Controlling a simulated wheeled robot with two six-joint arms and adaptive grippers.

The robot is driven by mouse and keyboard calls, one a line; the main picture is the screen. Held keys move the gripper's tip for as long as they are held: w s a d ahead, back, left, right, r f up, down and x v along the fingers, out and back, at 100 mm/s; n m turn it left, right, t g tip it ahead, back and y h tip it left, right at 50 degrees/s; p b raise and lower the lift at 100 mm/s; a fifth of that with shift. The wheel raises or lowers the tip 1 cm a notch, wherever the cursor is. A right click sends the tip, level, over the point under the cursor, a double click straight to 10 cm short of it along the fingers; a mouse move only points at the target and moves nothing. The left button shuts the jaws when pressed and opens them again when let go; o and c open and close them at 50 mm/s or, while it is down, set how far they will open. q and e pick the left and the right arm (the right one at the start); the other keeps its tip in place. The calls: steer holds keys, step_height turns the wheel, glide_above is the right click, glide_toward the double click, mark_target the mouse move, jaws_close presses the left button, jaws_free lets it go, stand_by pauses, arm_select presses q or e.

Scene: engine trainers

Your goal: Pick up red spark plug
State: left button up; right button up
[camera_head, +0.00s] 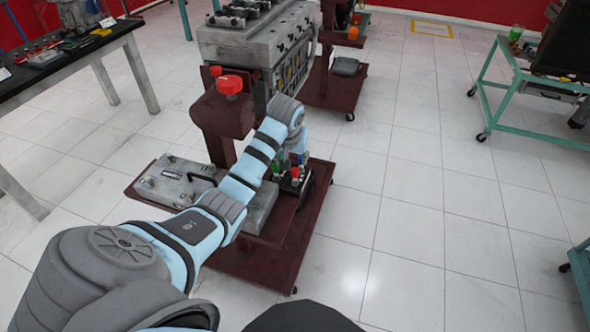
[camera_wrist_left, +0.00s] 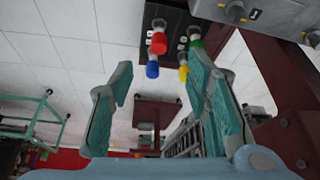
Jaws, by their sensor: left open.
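A red spark plug (camera_wrist_left: 158,45) stands out from a dark block (camera_wrist_left: 168,22) in the left wrist view, next to blue (camera_wrist_left: 152,69), yellow (camera_wrist_left: 183,73) and green (camera_wrist_left: 195,43) ones. My left gripper (camera_wrist_left: 160,70) is open, its two teal fingers spread on either side of the coloured plugs. Nothing is clasped between them, and I cannot tell how far the red plug is from the fingertips. In the head view, the red plug (camera_head: 295,172) shows small on the cart, just below my left wrist, which partly hides the area. My right gripper is not in view.
The dark red cart (camera_head: 262,268) carries a grey case (camera_head: 172,182) beside the plug block. A post with a red knob (camera_head: 229,85) and a grey engine (camera_head: 255,45) stand behind. Floor to the right is clear up to a teal-framed stand (camera_head: 535,125).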

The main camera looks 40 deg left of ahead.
mark_target(295, 170)
arm_select(q)
steer(key=b+x, duration=0.4)
steer(key=x, duration=0.6)
steer(key=shift+w+a+f, duration=0.1)
steer(key=shift+w+f, duration=0.15)
steer(key=shift+w, duration=0.05)
steer(key=shift+w+a+f, duration=0.1)
steer(key=shift+w+f, duration=0.1)
steer(key=shift+f, duration=0.2)
steer(key=shift+r, duration=0.15)
jaws_close()
